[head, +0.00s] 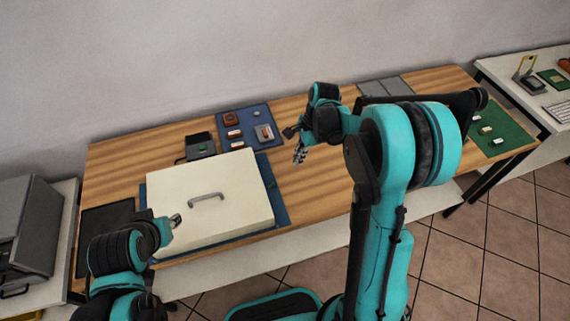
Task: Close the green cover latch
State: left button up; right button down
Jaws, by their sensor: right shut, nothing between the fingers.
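A large white cover (190,180) with a grey handle (206,199) lies on a blue base (281,213) on the wooden table. A small dark mark (270,185) shows at the cover's right edge, but I cannot tell whether it is the green latch. My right gripper (299,153) is shut and empty, above the table to the right of the cover's far right corner. My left gripper (176,219) is over the cover's left front part. Its fingers are too small to tell open from shut, or whether they touch the cover.
A blue mat (244,118) with several small parts lies behind the cover. A dark open box (200,147) with a small green part stands beside it. A green mat (504,124) lies at the far right. The wood right of the cover is mostly clear.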

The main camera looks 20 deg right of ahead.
aim_at(274, 183)
jog(key=b+x, duration=0.3)
jog(key=x, duration=0.6)
jog(key=a+b, duration=0.1)
jog(key=a, duration=0.2)
jog(key=shift+f, duration=0.15)
jog(key=shift+a, duration=0.5)
jog(key=shift+a, duration=1.05)
jog(key=shift+d, duration=0.15)
